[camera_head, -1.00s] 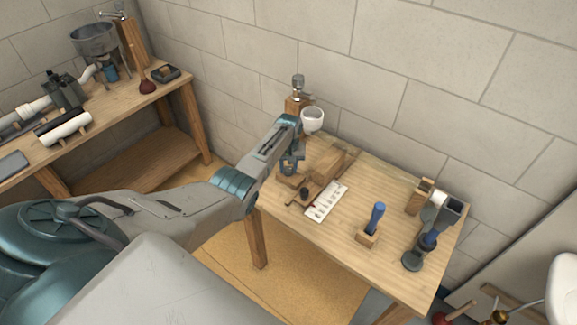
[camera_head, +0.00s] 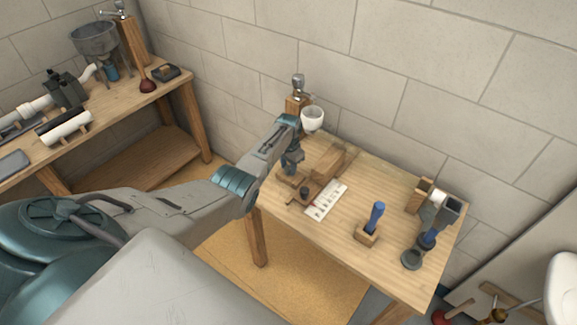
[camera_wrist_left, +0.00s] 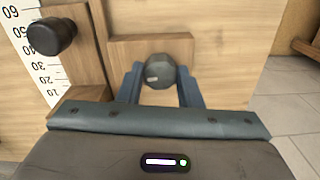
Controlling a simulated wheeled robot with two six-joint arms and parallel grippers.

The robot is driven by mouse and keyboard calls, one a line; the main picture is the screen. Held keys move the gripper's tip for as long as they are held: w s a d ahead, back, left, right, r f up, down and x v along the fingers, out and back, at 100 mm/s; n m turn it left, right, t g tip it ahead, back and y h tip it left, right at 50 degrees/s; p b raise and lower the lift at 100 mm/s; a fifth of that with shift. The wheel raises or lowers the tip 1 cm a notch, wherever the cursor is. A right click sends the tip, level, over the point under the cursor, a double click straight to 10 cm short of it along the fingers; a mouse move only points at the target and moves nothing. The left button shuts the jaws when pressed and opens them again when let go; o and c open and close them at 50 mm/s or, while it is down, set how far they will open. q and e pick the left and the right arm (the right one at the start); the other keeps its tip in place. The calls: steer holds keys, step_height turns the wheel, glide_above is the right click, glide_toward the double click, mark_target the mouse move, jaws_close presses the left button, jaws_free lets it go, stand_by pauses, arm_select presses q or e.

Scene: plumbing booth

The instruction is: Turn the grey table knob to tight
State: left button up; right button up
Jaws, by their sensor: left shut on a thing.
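The grey knob (camera_wrist_left: 159,71) is faceted and has a small pale mark on its face. It sits at a wooden block (camera_wrist_left: 123,52) on the table in the left wrist view. My left gripper (camera_wrist_left: 161,88) has one blue finger on each side of the knob and is shut on it. In the head view my left gripper (camera_head: 291,163) points down at the table's near left part, and it hides the grey knob there. My right gripper is in neither view.
A black knob (camera_wrist_left: 52,35) on a wooden piece stands close by, beside a white scale strip (camera_head: 326,201) with numbers. A white cup (camera_head: 312,118) is behind. A blue-handled tool (camera_head: 376,218) and the table's right side lie farther off, with bare wood between.

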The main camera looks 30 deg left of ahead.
mark_target(289, 168)
arm_select(q)
steer(key=shift+r+m, duration=0.1)
steer(key=shift+m, duration=0.2)
steer(key=o, duration=1)
step_height(289, 168, up, 11)
steer(key=shift+d+f+b, duration=0.1)
steer(key=shift+b, duration=0.6)
